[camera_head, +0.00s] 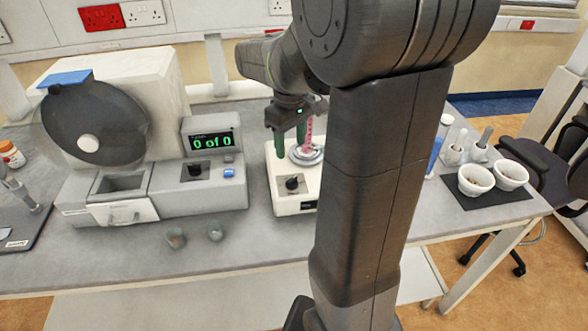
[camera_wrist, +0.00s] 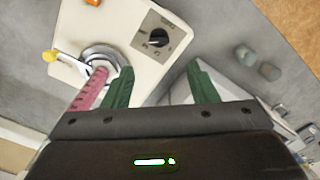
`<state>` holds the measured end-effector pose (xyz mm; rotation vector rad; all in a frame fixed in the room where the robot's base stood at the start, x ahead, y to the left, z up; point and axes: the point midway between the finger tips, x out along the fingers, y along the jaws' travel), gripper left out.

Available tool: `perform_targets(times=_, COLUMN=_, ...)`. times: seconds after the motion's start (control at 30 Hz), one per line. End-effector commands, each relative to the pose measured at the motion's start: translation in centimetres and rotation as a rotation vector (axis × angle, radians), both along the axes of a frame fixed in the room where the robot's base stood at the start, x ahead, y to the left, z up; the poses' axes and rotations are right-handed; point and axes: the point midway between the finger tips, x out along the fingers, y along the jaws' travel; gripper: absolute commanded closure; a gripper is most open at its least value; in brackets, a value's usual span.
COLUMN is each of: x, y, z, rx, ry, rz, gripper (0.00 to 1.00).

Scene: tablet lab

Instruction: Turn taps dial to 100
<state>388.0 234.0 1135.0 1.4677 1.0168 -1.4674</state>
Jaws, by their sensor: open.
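A black dial (camera_head: 292,183) sits on the front of a cream device that carries a pink graduated cylinder (camera_head: 309,135). My gripper (camera_head: 291,149) is above this device, beside the cylinder. Its green fingers are apart with nothing between them. In the wrist view the dial shows beyond the gap between the fingertips (camera_wrist: 161,70), and the pink cylinder (camera_wrist: 88,92) is close beside the left finger.
A larger machine (camera_head: 140,215) to the left has a black drum, its own dial (camera_head: 194,169) and a display (camera_head: 211,141) reading "0 of 0". Two small cups stand on the bench (camera_head: 265,240) before it. White mortars (camera_head: 475,182) stand on a dark mat at right.

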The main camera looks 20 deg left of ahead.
Motion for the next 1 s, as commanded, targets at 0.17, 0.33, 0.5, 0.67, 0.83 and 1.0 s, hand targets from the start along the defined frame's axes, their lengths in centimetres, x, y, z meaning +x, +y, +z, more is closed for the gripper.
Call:
perform_targets(times=0.17, x=0.0, y=-0.1, z=-4.0, rx=-0.005, ry=0.005, rz=-0.001, gripper=0.47)
perform_targets(times=0.33, x=0.0, y=-0.1, z=-7.4, rx=-0.003, ry=0.003, rz=-0.002, gripper=0.47)
perform_targets(times=0.5, x=0.0, y=-0.1, z=-9.5, rx=-0.002, ry=0.002, rz=-0.002, gripper=0.47)
perform_targets(times=0.67, x=0.0, y=-0.1, z=-10.4, rx=0.000, ry=0.000, rz=-0.002, gripper=0.47)
perform_targets(times=0.83, x=0.0, y=-0.1, z=-10.5, rx=0.001, ry=0.000, rz=-0.002, gripper=0.47)
perform_targets(times=1.0, x=0.0, y=-0.1, z=-10.5, rx=0.001, ry=0.000, rz=-0.002, gripper=0.59)
